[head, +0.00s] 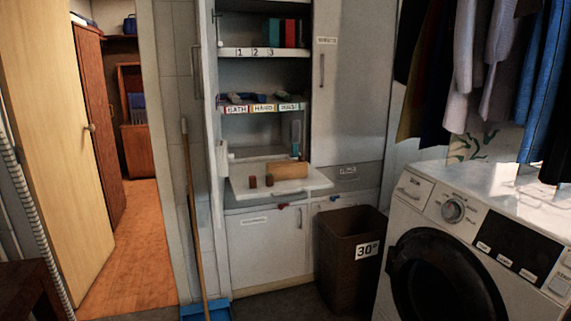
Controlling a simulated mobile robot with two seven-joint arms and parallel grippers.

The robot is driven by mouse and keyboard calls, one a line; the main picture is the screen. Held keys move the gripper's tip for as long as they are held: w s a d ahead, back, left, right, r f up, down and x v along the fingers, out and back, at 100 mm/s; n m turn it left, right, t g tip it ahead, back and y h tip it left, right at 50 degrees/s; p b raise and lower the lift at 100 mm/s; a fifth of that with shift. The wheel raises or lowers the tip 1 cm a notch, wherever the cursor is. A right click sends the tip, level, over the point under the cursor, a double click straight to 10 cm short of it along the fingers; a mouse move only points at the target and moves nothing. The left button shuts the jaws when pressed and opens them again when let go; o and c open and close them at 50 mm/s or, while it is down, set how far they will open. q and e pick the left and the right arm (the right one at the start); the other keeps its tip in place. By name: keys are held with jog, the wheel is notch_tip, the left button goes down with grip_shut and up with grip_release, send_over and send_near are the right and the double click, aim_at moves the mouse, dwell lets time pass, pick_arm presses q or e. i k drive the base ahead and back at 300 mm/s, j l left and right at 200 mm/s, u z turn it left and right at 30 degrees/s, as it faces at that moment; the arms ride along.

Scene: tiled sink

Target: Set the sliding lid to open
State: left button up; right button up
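No part is clearly recognisable as a sliding lid in the head view. A light wooden block or box (284,172) lies on a white pulled-out shelf (310,184) in the cabinet ahead; I cannot tell whether it has a lid. Two small dark brown pieces, one at the left (253,182) and one at the right (269,179), stand on the same shelf to its left. Neither of my grippers is in view.
A washing machine (470,245) is at the right, with clothes hanging above. A broom (191,210) leans left of the cabinet. An open door (50,140) is at the left.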

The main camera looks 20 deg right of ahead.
aim_at(301, 161)
jog(key=i+l, duration=0.3)
jog(key=i, duration=0.15)
jog(key=i+l, duration=0.3)
jog(key=i, duration=0.15)
jog(key=i+l+z, duration=0.1)
jog(key=z, duration=0.25)
jog(key=i+z, duration=0.2)
jog(key=z, duration=0.15)
jog(key=i+z, duration=0.15)
jog(key=z, duration=0.15)
